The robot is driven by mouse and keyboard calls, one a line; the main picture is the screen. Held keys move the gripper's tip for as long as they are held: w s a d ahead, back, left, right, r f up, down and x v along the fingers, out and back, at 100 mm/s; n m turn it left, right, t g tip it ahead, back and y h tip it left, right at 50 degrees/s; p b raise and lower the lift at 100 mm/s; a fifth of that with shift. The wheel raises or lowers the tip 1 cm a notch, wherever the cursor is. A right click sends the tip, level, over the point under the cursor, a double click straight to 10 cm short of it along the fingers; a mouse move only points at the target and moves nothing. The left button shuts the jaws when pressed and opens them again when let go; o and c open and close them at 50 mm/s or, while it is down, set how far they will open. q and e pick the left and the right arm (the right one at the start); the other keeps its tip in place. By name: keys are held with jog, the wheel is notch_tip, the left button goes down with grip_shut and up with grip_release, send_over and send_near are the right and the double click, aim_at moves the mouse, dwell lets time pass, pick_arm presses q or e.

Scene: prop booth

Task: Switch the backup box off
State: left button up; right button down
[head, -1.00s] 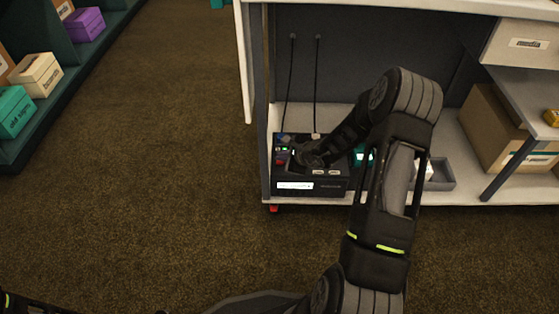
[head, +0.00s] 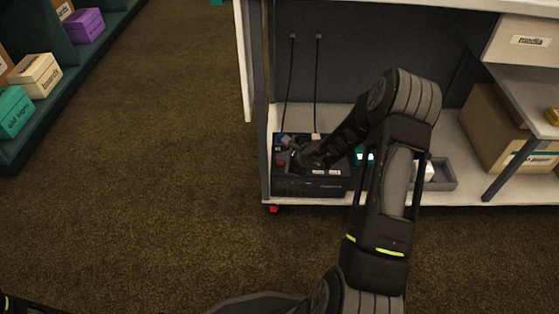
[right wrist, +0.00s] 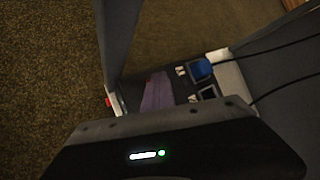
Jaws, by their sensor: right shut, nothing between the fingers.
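The backup box (head: 310,187) is a dark box on the bottom shelf of the white unit, at its left end. Its front display is dark, and no lights show on its top. A red control (head: 281,163) is on its top left. A blue plug (right wrist: 200,68) and a dark plug (right wrist: 208,92) with cables show in the right wrist view. My right gripper (head: 298,158) is shut and empty, reaching down at the top of the box; its tips are hard to make out, and I cannot tell whether they touch. My left gripper is out of view.
Two black cables (head: 317,85) run up the back panel. A grey tray (head: 440,176) and a cardboard box (head: 495,130) stand right of the backup box. The unit's left side post (head: 259,110) is close to my gripper. The carpet at left is clear.

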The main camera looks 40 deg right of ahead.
aim_at(282, 164)
jog(key=shift+r, duration=0.35)
notch_tip(282, 164, up, 6)
jog(key=p, duration=0.4)
dwell(0.5)
